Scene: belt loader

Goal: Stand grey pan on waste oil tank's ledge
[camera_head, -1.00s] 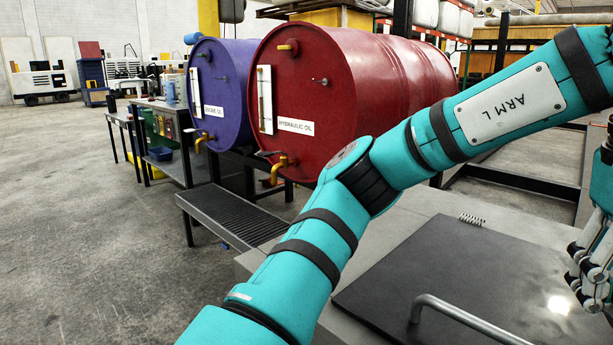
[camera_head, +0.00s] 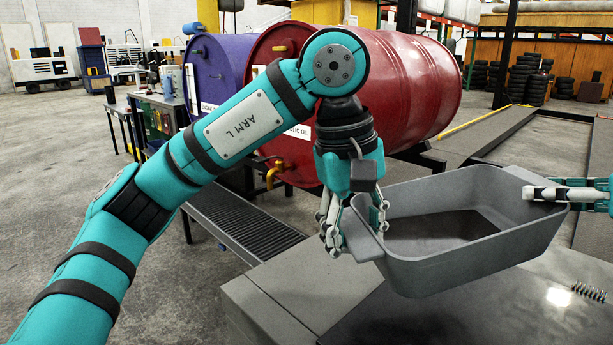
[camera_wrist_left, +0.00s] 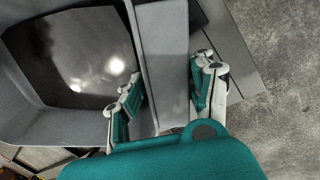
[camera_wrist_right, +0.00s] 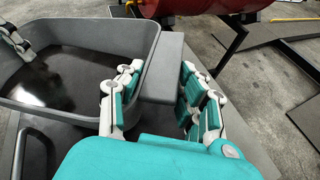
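The grey pan (camera_head: 480,250) is a deep rectangular tray with end tabs and a dark, glossy inside. It hangs roughly level above a grey bench-like box. My left gripper (camera_head: 352,230) is shut on its near-left tab; the left wrist view shows the tab (camera_wrist_left: 165,60) between the fingers. My right gripper (camera_head: 545,193) is shut on the opposite end; the right wrist view shows that tab (camera_wrist_right: 163,65) between the fingers. No label naming the waste oil tank is readable, so I cannot tell whether the grey box (camera_head: 300,285) is it.
A red hydraulic oil drum (camera_head: 420,90) and a purple drum (camera_head: 222,60) lie behind my left arm. A slatted tray (camera_head: 240,220) is below them. A spring (camera_head: 588,291) lies on the box top at right. Open concrete floor is at left.

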